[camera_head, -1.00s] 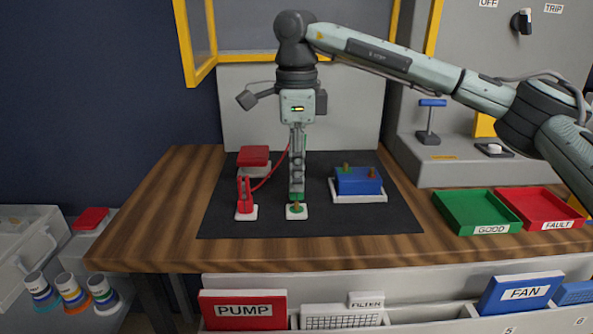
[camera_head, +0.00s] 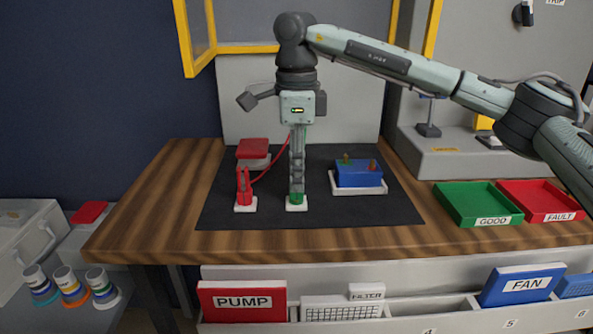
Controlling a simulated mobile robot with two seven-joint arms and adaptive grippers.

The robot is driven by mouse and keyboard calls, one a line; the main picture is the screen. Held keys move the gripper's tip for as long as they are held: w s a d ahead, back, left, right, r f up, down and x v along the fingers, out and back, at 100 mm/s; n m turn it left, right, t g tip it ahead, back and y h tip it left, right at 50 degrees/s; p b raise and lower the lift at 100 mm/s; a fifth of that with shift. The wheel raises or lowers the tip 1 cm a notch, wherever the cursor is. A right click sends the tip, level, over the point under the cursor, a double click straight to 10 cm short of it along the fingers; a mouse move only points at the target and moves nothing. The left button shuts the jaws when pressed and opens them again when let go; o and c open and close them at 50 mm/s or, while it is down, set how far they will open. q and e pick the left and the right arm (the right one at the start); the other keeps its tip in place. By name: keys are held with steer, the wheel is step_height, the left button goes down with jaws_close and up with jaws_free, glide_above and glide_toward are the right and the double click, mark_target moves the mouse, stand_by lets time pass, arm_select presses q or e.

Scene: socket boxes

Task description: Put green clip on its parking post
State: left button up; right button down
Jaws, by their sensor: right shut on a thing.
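The green clip (camera_head: 297,198) is at the fingertips of my right gripper (camera_head: 297,190), which points straight down and is shut on it. The clip is low over the white base of a parking post (camera_head: 296,208); the post itself is hidden by the clip and fingers. I cannot tell whether the clip is seated on it. A red clip (camera_head: 244,186) stands on a similar white base to the left, with a red cable running up to the right behind my gripper. My left gripper is not in view.
On the black mat (camera_head: 330,215) are a blue box with two terminals (camera_head: 358,174) on a white tray and a red-topped block (camera_head: 253,150). Green GOOD (camera_head: 478,203) and red FAULT (camera_head: 540,200) trays are at the right. Below is a drawer with labelled boxes.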

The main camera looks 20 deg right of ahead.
steer(key=shift+f, duration=0.1)
steer(key=shift+f, duration=0.15)
steer(key=c, duration=1.3)
jaws_free()
steer(key=shift+o, duration=0.2)
step_height(320, 180, up, 12)
steer(key=shift+r, duration=0.1)
